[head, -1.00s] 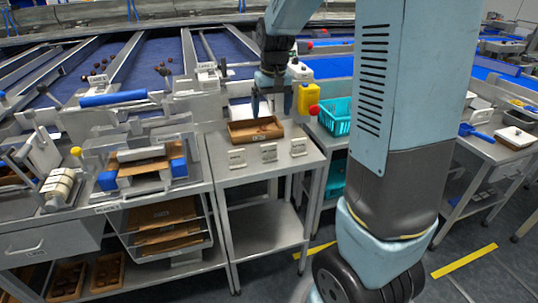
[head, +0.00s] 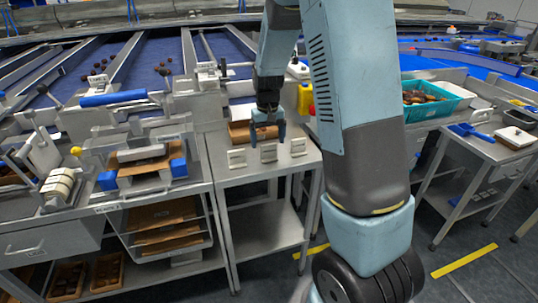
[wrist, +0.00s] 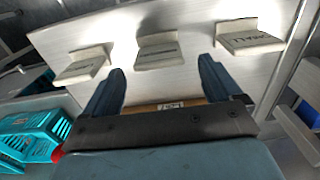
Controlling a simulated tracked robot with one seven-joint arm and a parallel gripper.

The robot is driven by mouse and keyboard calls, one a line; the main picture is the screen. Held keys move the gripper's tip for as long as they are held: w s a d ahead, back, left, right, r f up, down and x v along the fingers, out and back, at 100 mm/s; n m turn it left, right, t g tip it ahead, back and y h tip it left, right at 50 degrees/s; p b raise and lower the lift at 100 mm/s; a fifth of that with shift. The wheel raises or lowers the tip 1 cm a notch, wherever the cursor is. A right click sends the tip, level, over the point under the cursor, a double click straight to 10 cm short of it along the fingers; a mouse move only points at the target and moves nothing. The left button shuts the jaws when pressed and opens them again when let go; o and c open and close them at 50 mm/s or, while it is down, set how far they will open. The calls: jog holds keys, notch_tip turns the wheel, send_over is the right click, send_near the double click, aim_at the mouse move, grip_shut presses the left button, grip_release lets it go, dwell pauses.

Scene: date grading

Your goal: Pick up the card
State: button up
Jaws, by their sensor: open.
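Three small white cards with dark lettering stand in a row near the front edge of a small steel table (head: 225,180): the left card (head: 236,158), the middle card (head: 268,152) and the right card (head: 298,147). My gripper (head: 267,139) points down over the table, just behind the middle card. In the wrist view the open, empty fingers (wrist: 163,66) straddle the line to the middle card (wrist: 160,52), which lies beyond the fingertips. The other cards (wrist: 248,38) (wrist: 83,65) lie outside the fingers. No card is between the fingers.
A brown labelled box (head: 238,132) stands behind the cards, partly hidden by my gripper. A teal basket (head: 455,104) with dates stands to the right. A press-like bench device (head: 142,165) is to the left. The table's lower shelf (head: 262,226) is clear.

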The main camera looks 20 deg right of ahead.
aim_at(268, 157)
jog(key=shift+s+f, duration=0.15)
jog(key=shift+f, duration=2.55)
jog(key=shift+c, duration=0.4)
jog(key=c, duration=1)
jog(key=shift+r, duration=0.1)
jog(key=shift+c, duration=0.2)
